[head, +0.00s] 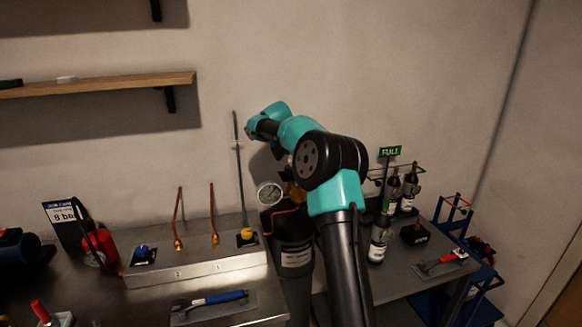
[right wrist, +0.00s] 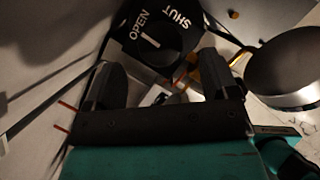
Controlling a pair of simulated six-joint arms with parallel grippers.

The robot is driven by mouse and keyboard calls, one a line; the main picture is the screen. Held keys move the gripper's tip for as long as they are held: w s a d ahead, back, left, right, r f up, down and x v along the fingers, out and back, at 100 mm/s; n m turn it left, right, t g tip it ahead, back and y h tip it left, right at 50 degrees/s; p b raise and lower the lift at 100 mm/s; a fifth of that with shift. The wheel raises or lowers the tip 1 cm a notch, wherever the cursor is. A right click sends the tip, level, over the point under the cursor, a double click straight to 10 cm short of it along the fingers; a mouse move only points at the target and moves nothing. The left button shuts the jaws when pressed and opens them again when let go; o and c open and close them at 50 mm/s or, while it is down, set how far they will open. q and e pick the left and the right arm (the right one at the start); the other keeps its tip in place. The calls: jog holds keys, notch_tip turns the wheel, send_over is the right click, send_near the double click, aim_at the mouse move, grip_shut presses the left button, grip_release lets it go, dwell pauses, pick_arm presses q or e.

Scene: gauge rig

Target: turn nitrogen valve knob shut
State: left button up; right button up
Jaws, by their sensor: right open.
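In the right wrist view, a round black knob (right wrist: 172,40) with a white mark sits on a dark plate lettered OPEN and SHUT. The white mark lies nearer the word OPEN. I cannot tell from the labels in view whether it is the nitrogen valve. My right gripper (right wrist: 160,82) is open, its two fingers apart and empty, with the knob beyond and between them. In the head view my right gripper (head: 257,128) is small and partly hidden by its own arm, high near the wall. I cannot make out the knob there. My left gripper is not in view.
A pressure gauge (head: 269,194) and a dark cylinder (head: 293,258) stand close to my right arm. A metal manifold box (head: 195,262) with upright rods is to the left. Bottles (head: 379,240) stand to the right, below a green FULL sign (head: 390,151). A wooden shelf (head: 100,84) hangs upper left.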

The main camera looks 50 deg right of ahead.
jog(key=shift+x, duration=2.2)
jog(key=c, duration=0.9)
